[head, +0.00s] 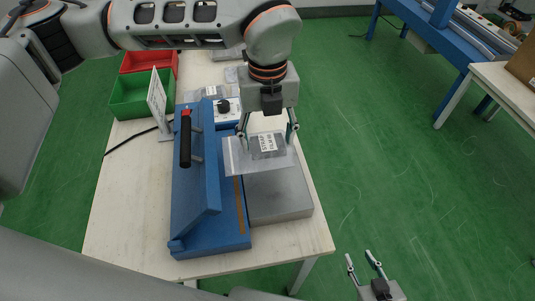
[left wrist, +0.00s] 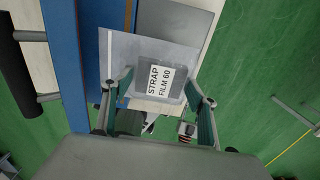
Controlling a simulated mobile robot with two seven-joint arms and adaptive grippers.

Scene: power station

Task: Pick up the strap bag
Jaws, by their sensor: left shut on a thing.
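The strap bag (head: 258,160) is a clear flat bag with a grey block inside and a white label. In the left wrist view the bag (left wrist: 155,62) is labelled "STRAP FILM 60". My left gripper (head: 267,138) points down and is shut on the bag, one finger at each side of the grey block. The bag lies flat over the back of the grey metal plate (head: 280,196), its left edge reaching over the blue sealer. I cannot tell whether it touches the plate. My right gripper (head: 359,257) is open and empty at the bottom right, over the floor.
The blue sealer (head: 195,200) has a raised lid with a black handle (head: 185,140), close left of the bag. Red (head: 148,60) and green (head: 142,92) bins and a white sign (head: 158,100) stand at the back left of the table (head: 120,215).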

